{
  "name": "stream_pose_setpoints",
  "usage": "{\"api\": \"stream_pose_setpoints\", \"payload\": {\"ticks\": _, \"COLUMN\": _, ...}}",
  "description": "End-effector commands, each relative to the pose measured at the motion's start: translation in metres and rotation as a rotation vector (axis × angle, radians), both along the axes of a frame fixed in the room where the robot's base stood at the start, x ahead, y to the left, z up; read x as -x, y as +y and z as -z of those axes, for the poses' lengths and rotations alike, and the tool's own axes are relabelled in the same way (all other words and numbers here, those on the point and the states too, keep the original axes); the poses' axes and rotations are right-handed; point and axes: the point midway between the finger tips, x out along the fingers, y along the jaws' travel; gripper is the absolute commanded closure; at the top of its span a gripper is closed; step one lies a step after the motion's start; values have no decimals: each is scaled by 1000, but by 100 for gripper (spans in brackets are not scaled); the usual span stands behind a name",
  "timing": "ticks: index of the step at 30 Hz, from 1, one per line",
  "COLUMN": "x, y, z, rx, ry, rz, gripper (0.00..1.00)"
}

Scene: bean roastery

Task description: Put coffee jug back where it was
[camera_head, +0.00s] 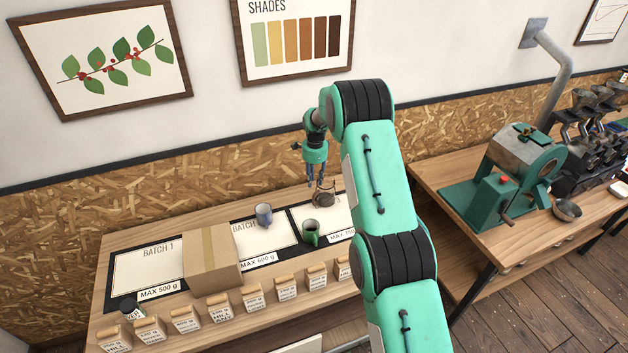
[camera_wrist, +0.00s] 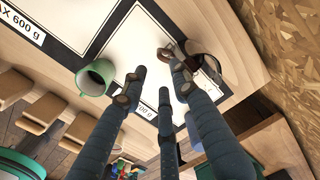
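The coffee jug (camera_head: 324,197) is see-through with a brown band or handle. It is at the back right of the bench, by the far edge of the right-hand batch mat (camera_head: 296,212). In the wrist view the jug (camera_wrist: 206,66) shows at upper right, overlapping the mat's dark border, with its brown handle toward the mat. My gripper (camera_head: 316,180) is above and beside the jug. In the wrist view its three fingers (camera_wrist: 157,88) are spread with nothing between them. The right fingertip looks close to the jug's handle; contact cannot be told.
A green mug (camera_head: 311,233) stands on the same mat's left side, a blue-grey mug (camera_head: 264,215) on the middle mat. A cardboard box (camera_head: 212,262) sits between the left and middle mats. Several bags (camera_head: 254,298) line the front edge. A green machine (camera_head: 508,186) stands on the right table.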

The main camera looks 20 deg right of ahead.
Motion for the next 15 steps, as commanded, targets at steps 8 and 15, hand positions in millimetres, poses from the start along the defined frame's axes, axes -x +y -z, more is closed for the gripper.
{"api": "stream_pose_setpoints", "payload": {"ticks": 8, "x": 0, "y": 1, "z": -3, "rx": 0, "ry": -2, "rz": -5, "gripper": 71}}
{"api": "stream_pose_setpoints", "payload": {"ticks": 15, "x": 7, "y": 7, "z": -38, "rx": 6, "ry": -19, "rz": -56, "gripper": 71}}
